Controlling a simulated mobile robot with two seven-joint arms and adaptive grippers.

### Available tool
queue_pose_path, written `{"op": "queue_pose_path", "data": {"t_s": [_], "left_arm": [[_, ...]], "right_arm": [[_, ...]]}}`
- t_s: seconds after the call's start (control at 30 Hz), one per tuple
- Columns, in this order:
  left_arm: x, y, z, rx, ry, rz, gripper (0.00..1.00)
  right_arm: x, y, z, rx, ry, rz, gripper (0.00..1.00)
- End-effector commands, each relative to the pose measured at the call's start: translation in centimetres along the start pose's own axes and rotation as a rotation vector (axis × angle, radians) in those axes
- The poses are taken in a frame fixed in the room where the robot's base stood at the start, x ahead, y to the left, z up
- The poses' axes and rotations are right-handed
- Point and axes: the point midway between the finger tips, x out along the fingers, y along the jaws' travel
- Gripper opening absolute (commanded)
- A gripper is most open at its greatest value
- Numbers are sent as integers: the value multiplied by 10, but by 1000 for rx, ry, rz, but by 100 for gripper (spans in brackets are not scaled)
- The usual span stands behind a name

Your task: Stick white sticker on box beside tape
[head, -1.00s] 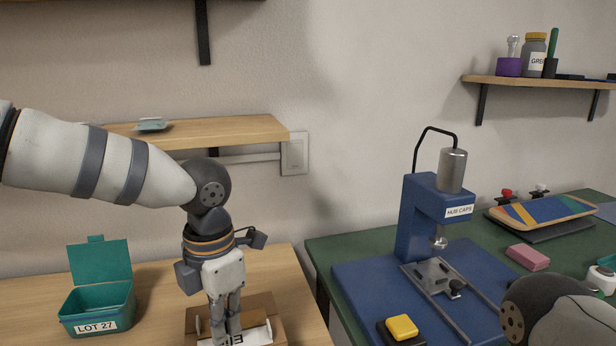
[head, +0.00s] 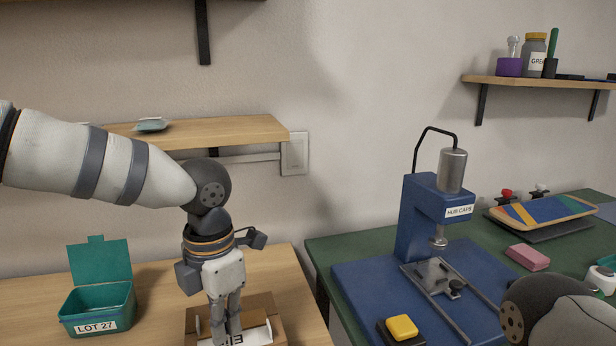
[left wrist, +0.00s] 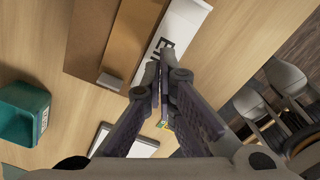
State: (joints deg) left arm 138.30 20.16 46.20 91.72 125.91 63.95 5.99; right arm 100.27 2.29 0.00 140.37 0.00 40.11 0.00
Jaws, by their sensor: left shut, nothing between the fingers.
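A brown cardboard box (head: 262,308) is on the wooden table in the head view, partly behind my left gripper (head: 229,341). A white sticker (head: 257,336) with dark letters lies flat there, beside and under my fingers. In the left wrist view the white sticker (left wrist: 181,25) runs along the box (left wrist: 92,40), next to a lighter tan strip (left wrist: 142,38) that may be the tape. My left gripper (left wrist: 159,68) is shut and empty, its tips at the lettered end of the sticker. I cannot tell whether they touch it. My right gripper is out of view.
A teal box marked LOT 27 (head: 98,308) stands open on the left. A white-topped item (left wrist: 128,141) lies on the table in the wrist view. A blue press (head: 420,225) and yellow block (head: 402,327) stand on the green bench. A wall shelf (head: 230,132) is behind my left arm.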

Motion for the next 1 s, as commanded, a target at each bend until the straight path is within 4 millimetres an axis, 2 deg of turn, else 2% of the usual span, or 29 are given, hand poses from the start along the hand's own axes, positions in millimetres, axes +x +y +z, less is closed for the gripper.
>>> {"op": "queue_pose_path", "data": {"t_s": [1.0], "left_arm": [[16, 0, 0, 0, 1, 0, 0]], "right_arm": [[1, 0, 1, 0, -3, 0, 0]]}}
